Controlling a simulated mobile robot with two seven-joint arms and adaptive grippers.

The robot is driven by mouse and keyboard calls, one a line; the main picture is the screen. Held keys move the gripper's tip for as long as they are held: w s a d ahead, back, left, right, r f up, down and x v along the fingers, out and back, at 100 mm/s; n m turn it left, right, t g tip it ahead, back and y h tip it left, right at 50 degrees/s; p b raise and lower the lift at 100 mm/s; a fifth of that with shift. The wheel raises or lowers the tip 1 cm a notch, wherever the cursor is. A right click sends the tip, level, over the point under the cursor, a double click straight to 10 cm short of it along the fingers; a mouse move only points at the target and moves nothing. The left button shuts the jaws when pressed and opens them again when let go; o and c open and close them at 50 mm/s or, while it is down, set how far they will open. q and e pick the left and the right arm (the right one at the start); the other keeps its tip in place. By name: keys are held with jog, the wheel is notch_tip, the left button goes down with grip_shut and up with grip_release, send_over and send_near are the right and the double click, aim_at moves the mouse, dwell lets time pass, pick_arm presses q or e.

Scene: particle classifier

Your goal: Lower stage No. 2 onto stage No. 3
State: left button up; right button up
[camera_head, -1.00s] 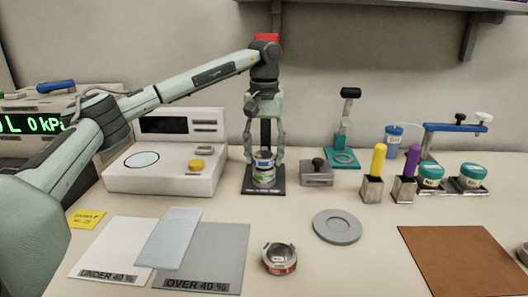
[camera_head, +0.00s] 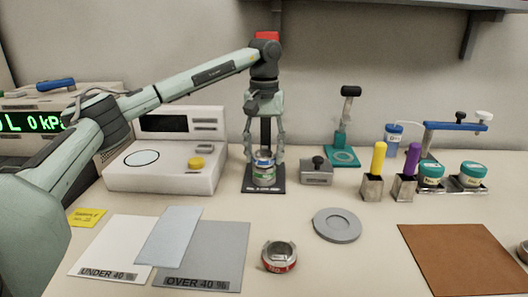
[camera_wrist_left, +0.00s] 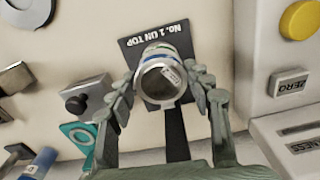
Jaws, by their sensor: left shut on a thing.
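The blue-banded metal ring, which I take as stage No. 2 (camera_head: 263,160), is between the fingers of my left gripper (camera_head: 264,151). The gripper is shut on it from both sides. Directly below it is the green-banded ring, likely stage No. 3 (camera_head: 264,176), on the black stand (camera_head: 250,187). The two rings look lined up and about touching; a small gap cannot be ruled out. In the left wrist view the held ring (camera_wrist_left: 160,82) shows its open top between the fingertips, with the stand's "No. 1 on top" plate (camera_wrist_left: 135,45) behind. My right gripper is out of view.
A red-banded ring (camera_head: 279,257) stands at the front. A balance (camera_head: 165,180) is left of the stand, and a grey block with a black knob (camera_head: 316,175) is to its right. A grey disc (camera_head: 336,225) lies front right. The stand's upright post rises behind the rings.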

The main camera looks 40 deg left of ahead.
pick_arm(q)
jog(key=shift+f, duration=0.35)
jog(key=o, duration=1.3)
jog(key=shift+o, duration=0.2)
notch_tip(320, 180, up, 12)
notch_tip(320, 180, down, 12)
jog(key=shift+f, duration=0.15)
jog(key=shift+r, duration=0.3)
